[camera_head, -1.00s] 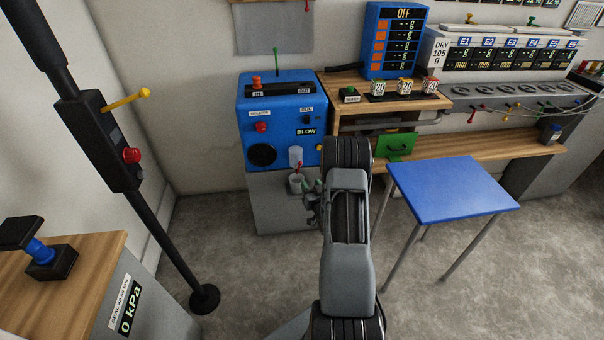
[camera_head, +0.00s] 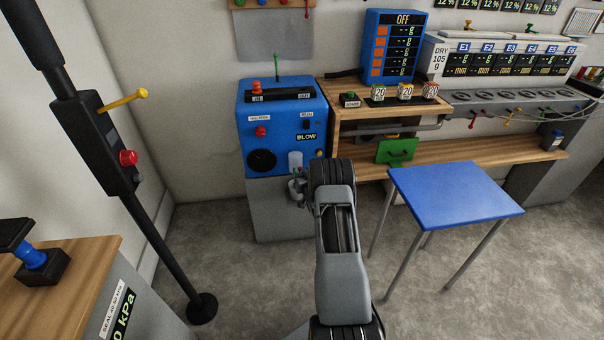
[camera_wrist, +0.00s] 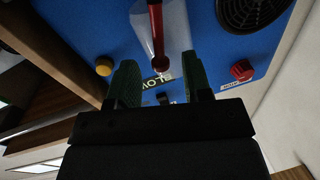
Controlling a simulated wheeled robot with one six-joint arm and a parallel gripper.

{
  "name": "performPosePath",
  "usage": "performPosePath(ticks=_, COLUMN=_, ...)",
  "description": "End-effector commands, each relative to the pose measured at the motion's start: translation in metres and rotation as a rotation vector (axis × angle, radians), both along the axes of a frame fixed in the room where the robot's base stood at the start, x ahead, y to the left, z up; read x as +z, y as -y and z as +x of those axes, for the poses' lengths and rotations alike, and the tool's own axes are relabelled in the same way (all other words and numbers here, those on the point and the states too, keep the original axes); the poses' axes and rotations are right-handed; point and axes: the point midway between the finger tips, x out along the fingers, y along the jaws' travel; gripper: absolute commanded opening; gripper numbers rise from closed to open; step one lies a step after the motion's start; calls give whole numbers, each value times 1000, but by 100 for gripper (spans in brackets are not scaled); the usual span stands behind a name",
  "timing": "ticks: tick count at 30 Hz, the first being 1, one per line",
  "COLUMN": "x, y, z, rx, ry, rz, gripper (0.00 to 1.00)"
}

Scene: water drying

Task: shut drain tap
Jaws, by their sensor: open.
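In the wrist view the drain tap shows as a red lever (camera_wrist: 156,28) with a round dark red knob at its end, in front of a clear cylinder (camera_wrist: 176,30) on the blue machine (camera_wrist: 105,25). My gripper (camera_wrist: 162,76) is open, with its two green fingers spread; the knob shows between and just beyond the fingertips. I cannot tell if a finger touches it. In the head view my gripper (camera_head: 300,188) is at the lower front of the blue machine (camera_head: 283,105), below the clear cylinder (camera_head: 295,160). My arm and gripper hide the tap there.
A blue table (camera_head: 455,192) stands right of my arm. A wooden bench (camera_head: 470,150) with a green block (camera_head: 397,151) is behind it. A black post (camera_head: 165,235) stands at the left. The floor between the post and the machine is clear.

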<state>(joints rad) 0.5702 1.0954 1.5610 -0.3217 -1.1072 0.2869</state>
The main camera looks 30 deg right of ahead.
Motion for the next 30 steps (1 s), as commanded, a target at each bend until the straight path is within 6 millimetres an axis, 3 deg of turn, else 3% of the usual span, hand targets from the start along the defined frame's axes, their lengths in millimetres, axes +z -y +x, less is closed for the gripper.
performPosePath(ticks=12, x=0, y=1, z=5, rx=0, ry=-1, rz=0, gripper=45)
performPosePath(ticks=26, x=0, y=1, z=5, rx=0, ry=0, rz=0, gripper=1)
performPosePath(ticks=30, x=0, y=1, z=5, rx=0, ry=0, rz=1, gripper=0)
